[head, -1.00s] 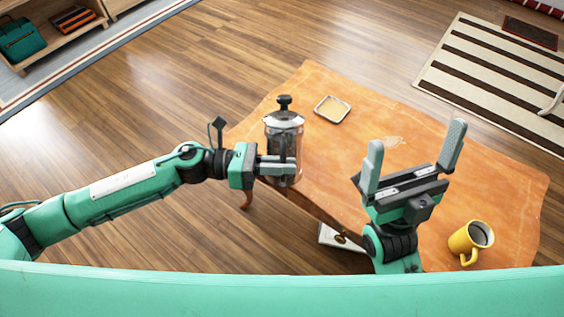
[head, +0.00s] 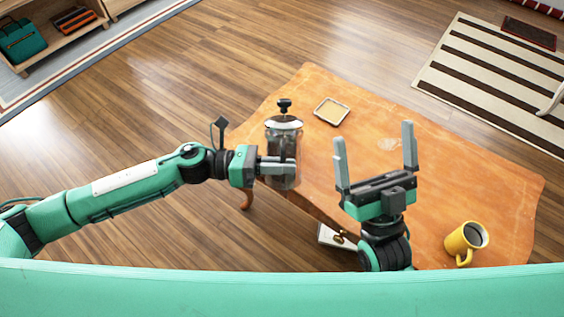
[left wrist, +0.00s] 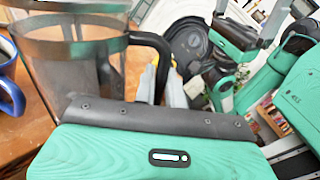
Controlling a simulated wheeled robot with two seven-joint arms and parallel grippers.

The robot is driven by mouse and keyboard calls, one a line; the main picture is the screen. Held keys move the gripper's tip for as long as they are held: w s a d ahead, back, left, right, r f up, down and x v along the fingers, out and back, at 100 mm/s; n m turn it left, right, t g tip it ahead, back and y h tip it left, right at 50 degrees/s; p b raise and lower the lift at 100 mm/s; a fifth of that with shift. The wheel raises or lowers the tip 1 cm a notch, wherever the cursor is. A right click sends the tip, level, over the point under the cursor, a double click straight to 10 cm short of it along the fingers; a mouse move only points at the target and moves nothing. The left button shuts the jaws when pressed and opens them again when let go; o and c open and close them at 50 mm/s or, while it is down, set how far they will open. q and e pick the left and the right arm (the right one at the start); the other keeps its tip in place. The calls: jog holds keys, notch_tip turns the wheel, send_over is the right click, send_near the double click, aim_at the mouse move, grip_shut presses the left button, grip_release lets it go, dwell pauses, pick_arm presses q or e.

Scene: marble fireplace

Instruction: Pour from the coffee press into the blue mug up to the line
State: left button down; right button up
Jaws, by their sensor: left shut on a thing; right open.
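The coffee press (head: 284,135), a clear glass with a dark lid and knob, stands upright at the table's left edge in the head view. My left gripper (head: 278,172) is shut on it, low on its side. The press also shows in the left wrist view (left wrist: 75,65), with its black handle. The blue mug (left wrist: 8,80) is partly cut off at the left edge of the left wrist view; I cannot make it out in the head view, and its line does not show. My right gripper (head: 374,135) is open and empty, fingers pointing up over the table's front part.
The orange-brown table (head: 450,180) has a clear middle. A yellow mug (head: 463,240) with dark contents stands near its front right. A small square tray (head: 331,112) lies behind the press, to its right. A striped rug (head: 490,70) is on the floor beyond.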

aim_at(282, 151)
pick_arm(q)
jog(key=shift+w+r+n+p, duration=0.1)
jog(key=shift+r+n+p, duration=0.2)
jog(key=shift+w+f, duration=0.2)
jog(key=shift+f, duration=0.2)
jog(key=shift+w+n, duration=0.15)
jog(key=shift+n, duration=0.25)
jog(key=shift+w+r+n+p, duration=0.2)
jog(key=shift+w+n+p, duration=0.05)
jog(key=shift+n+p, duration=0.3)
jog(key=shift+w+r+n+p, duration=0.2)
jog(key=shift+w+n+p, duration=0.15)
jog(key=shift+p, duration=0.1)
jog(key=shift+w+d+r+n+p, duration=0.1)
jog(key=shift+w+r+n+p, duration=0.15)
jog(key=shift+n+p, duration=0.2)
jog(key=shift+w, duration=0.15)
pick_arm(e)
jog(key=a+f+g, duration=0.2)
jog(key=f+g, duration=0.3)
jog(key=f, duration=0.3)
jog(key=a+f+g+h, duration=0.1)
jog(key=a+f+g, duration=0.2)
jog(key=f+g, duration=0.3)
jog(key=shift+s+f, duration=0.25)
jog(key=shift+f, duration=0.95)
jog(key=shift+a+f, duration=0.1)
jog(key=shift+f, duration=0.05)
